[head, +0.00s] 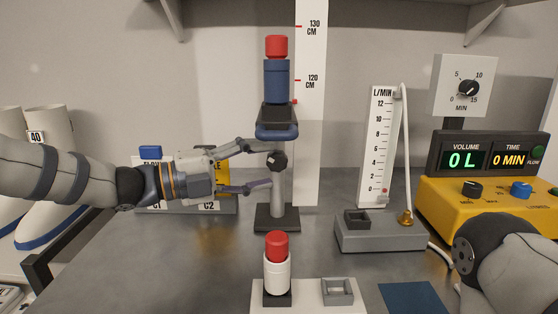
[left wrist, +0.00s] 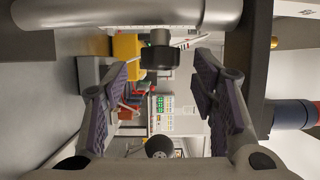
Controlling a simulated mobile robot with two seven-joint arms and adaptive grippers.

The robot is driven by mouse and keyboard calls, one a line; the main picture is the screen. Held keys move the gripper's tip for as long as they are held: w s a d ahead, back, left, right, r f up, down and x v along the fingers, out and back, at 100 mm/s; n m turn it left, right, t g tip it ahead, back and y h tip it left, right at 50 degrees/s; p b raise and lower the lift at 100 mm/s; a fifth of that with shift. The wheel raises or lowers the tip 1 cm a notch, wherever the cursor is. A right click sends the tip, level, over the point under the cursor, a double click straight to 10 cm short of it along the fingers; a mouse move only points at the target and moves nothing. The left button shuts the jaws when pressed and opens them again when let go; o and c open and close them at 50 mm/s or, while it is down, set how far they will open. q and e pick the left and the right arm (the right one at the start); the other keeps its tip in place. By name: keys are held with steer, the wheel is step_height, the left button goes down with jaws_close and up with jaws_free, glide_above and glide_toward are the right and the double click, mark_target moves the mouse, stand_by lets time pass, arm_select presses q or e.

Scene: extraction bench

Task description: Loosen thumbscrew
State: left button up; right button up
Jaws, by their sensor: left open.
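The thumbscrew (head: 279,160) is a dark knob on the side of the grey stand post (head: 278,196). In the left wrist view the black knob (left wrist: 160,57) shows between the fingers' lines, towards the top of the picture. My left gripper (head: 270,165) reaches in from the left, with one finger above the knob's height and one below. Its jaws (left wrist: 162,100) are open and empty, and I cannot tell that either finger touches the knob. The stand's upper holder (head: 277,130) carries a blue cassette with a red cap (head: 277,78). My right gripper is out of view.
A white, red-capped cassette (head: 277,272) stands on a pale block in front. A flowmeter (head: 380,232) and a yellow pump (head: 440,205) stand to the right. A grey tray labelled C2 (head: 225,207) lies behind my left gripper. Bare bench lies left of the front block.

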mark_target(268, 164)
arm_select(q)
steer(key=x, duration=0.4)
steer(key=shift+w+d, duration=0.1)
steer(key=shift+w, duration=0.05)
steer(key=c, duration=1.2)
steer(key=shift+f+t+h, duration=0.1)
steer(key=shift+t+h, duration=0.3)
steer(key=shift+n, duration=0.3)
steer(key=o, duration=1.2)
steer(key=v, duration=1.2)
